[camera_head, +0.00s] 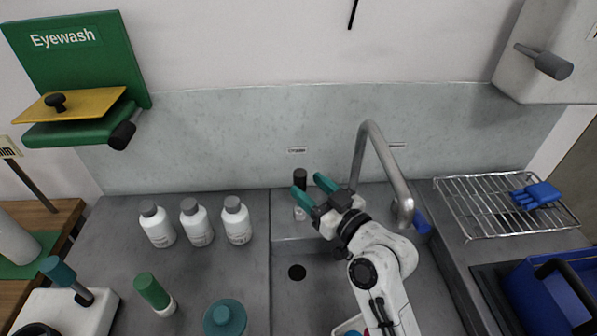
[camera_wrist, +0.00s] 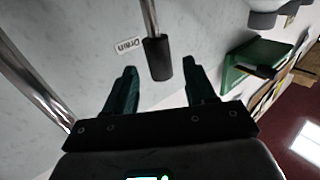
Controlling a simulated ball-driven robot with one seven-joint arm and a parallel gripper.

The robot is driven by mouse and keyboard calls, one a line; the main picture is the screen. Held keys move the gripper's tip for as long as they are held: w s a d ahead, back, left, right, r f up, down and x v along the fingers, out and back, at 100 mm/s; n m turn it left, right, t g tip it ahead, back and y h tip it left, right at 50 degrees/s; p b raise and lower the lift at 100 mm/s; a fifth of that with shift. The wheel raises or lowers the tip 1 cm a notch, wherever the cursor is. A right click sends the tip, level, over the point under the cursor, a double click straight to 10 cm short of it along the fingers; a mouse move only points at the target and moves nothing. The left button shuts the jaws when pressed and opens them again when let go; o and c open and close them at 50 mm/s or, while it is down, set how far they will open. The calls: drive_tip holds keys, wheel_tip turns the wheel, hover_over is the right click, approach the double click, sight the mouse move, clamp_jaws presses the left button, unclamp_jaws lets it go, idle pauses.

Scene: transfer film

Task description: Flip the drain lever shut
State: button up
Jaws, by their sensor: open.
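The drain lever is a metal rod with a black grip. In the head view its black grip (camera_head: 300,177) shows at the back of the sink, below a small wall label. In the wrist view the lever's black grip (camera_wrist: 158,58) hangs beside the "Drain" label (camera_wrist: 130,46). My gripper (camera_head: 311,187) has green fingers and is open at the lever. In the wrist view the open fingers of my gripper (camera_wrist: 160,82) lie either side of the grip's end. I see no clear contact. The sink's dark drain hole (camera_head: 297,272) shows left of my arm.
The curved metal tap (camera_head: 384,150) stands close right of my gripper. Several white bottles (camera_head: 196,222) stand on the counter to the left. A wire rack (camera_head: 490,207) with a blue glove (camera_head: 538,196) is at right. A green eyewash station (camera_head: 85,80) is on the wall.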

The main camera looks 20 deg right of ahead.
sight(304, 183)
drive_tip(key=shift+p+x, duration=0.45)
drive_tip(key=shift+x, duration=1.7)
clamp_jaws()
